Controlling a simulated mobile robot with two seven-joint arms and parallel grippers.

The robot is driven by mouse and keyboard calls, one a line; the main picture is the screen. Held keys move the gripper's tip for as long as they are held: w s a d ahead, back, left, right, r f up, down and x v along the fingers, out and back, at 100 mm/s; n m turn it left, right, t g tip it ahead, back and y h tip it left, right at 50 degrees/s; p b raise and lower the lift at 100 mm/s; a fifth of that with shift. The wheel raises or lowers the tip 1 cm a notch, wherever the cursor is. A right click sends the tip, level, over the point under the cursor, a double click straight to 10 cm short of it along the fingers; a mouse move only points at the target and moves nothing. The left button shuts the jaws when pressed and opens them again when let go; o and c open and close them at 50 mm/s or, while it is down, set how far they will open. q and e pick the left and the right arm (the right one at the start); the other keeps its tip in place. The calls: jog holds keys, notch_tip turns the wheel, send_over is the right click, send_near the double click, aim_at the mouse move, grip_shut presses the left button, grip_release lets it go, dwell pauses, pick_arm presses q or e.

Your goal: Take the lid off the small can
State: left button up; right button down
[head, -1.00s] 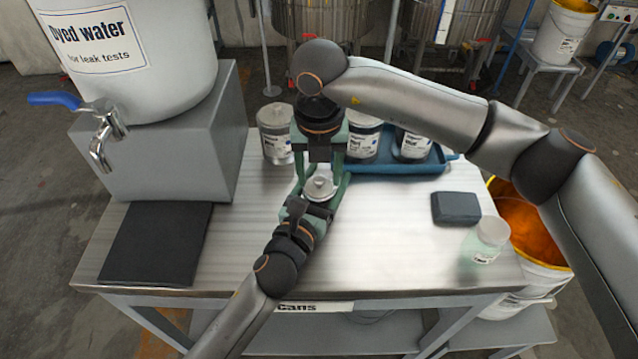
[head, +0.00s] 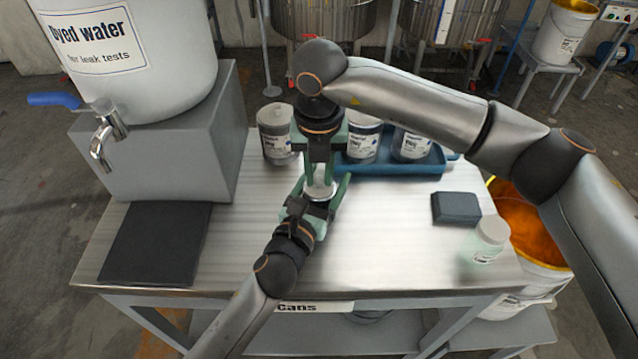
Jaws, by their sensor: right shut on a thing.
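The small can stands on the steel table (head: 380,255), mostly hidden between my two grippers. Its round, pale metal lid (head: 321,193) shows at the top. My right gripper (head: 320,181) comes down from above and is shut on the lid's knob, which its fingers hide. My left gripper (head: 322,184) reaches in from the front, with one green finger on each side of the can. I cannot tell whether these fingers touch the can. I cannot see any gap between lid and can.
Behind, a larger grey can (head: 275,135) stands left of a blue tray (head: 400,166) holding labelled cans. At right are a dark block (head: 456,208) and a clear jar (head: 487,240). A dyed-water tank (head: 140,50) stands on a grey block (head: 170,150) at left, by a dark mat (head: 157,243).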

aim_at(319, 180)
notch_tip(319, 180, up, 15)
dwell(1.1)
pick_arm(q)
jog(key=o, duration=1.3)
